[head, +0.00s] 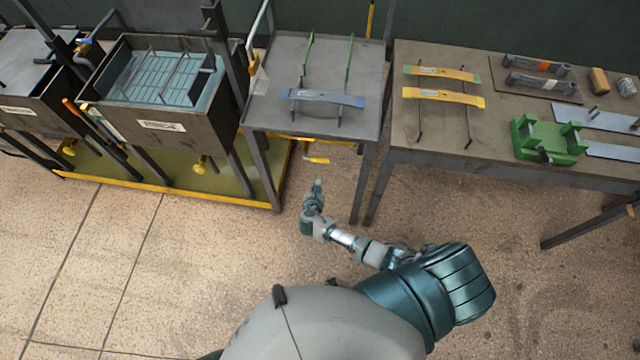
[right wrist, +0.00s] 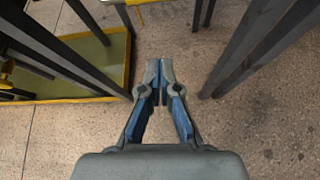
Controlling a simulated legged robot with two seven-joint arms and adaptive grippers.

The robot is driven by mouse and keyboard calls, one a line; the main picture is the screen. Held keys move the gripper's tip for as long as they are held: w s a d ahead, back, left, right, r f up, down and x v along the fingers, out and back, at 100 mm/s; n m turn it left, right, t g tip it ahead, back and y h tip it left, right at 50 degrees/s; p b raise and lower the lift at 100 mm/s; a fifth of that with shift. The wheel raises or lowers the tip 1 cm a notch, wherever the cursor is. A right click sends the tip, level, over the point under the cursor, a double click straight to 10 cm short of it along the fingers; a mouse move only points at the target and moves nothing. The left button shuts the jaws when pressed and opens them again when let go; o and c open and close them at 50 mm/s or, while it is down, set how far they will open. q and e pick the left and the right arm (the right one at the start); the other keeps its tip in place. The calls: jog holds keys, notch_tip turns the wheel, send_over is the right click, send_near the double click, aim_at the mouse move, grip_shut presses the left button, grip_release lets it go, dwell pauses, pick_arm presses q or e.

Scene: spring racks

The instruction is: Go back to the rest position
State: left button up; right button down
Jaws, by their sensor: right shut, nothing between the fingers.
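My right gripper (head: 317,186) hangs over the open floor in front of the tables in the head view, near the legs of the middle table. In the right wrist view its two fingers (right wrist: 159,78) are together at the tips, with nothing between them. My right arm reaches up from the bottom of the head view. My left gripper is not in view.
A middle table (head: 270,112) holds a blue-grey leaf spring (head: 322,98). A right table (head: 500,180) holds yellow springs (head: 442,96) and a green fixture (head: 547,140). A water tank (head: 150,115) stands left above a yellow-edged tray (head: 230,185). Floor in front is clear.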

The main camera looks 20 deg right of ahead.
jog(key=s+d+f+m+g+y, duration=0.1)
jog(key=s+f+m+g+y, duration=0.3)
jog(key=s+f, duration=0.6)
jog(key=s+f+m+g+h, duration=0.1)
jog(key=s+f+m+g, duration=0.1)
jog(key=s+f+m, duration=0.6)
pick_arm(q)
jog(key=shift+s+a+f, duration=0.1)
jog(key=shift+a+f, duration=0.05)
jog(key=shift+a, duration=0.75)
pick_arm(e)
jog(key=s+f+m+g+y, duration=0.1)
jog(key=s+f+m, duration=0.2)
jog(key=s, duration=0.7)
jog(key=s+f+m+g+y, duration=0.1)
jog(key=s+f+m, duration=0.3)
jog(key=s, duration=0.6)
jog(key=s+a+f+m+g+y, duration=0.1)
jog(key=s+f+m, duration=0.3)
jog(key=s+m, duration=0.3)
jog(key=shift+s, duration=1.55)
